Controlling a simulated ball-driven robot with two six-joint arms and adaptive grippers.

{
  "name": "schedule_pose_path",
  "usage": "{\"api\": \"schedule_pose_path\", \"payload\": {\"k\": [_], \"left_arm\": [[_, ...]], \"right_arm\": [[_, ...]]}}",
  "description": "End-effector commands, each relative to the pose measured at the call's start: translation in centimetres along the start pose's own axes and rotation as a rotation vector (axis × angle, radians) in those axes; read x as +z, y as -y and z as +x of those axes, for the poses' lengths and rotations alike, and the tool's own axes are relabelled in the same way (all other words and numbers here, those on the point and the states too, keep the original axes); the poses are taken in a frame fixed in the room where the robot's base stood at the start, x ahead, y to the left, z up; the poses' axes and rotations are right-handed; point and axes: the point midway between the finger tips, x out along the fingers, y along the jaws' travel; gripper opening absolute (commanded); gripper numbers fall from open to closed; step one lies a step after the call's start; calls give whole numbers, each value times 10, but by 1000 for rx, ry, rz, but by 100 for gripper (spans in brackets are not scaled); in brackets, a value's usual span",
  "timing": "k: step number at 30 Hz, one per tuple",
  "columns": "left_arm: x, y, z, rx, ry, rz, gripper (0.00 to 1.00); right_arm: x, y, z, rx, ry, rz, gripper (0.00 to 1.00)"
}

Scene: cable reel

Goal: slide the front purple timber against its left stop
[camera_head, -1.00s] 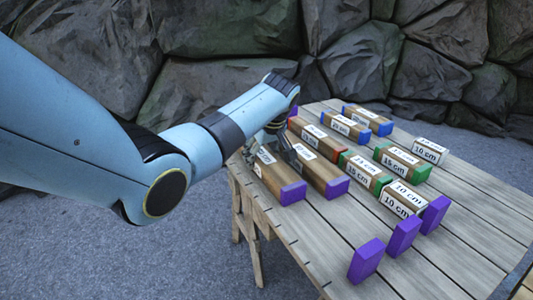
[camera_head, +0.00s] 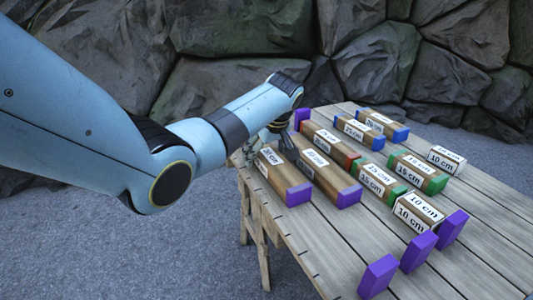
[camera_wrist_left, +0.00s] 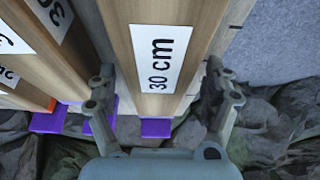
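The front purple timber (camera_head: 277,178) lies along the front edge of the table, its purple right end facing me. In the left wrist view it is the wide brown bar (camera_wrist_left: 145,70) labelled 30 cm. My left gripper (camera_head: 272,140) is at its far left part. My right gripper is not in view.
A second purple timber (camera_head: 328,178) lies just behind the front one. Several red, green and blue-ended timbers and loose 10 cm blocks (camera_head: 418,210) lie further back. Purple right stops (camera_head: 376,277) stand near the right.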

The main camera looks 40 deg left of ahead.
Motion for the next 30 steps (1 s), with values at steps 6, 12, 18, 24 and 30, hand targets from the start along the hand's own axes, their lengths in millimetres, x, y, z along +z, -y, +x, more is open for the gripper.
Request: {"api": "schedule_pose_path", "payload": {"k": [6, 12, 18, 24, 30], "left_arm": [[2, 0, 0, 0, 4, 0, 85], [2, -2, -16, 3, 4, 1, 85], [1, -1, -58, 4, 3, -1, 85], [1, -1, -97, 3, 2, 0, 85], [1, -1, -117, 1, 3, -1, 85]], "right_arm": [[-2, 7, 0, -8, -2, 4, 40], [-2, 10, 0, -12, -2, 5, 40], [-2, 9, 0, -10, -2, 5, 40], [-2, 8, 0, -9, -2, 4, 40], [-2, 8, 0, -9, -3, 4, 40]]}}
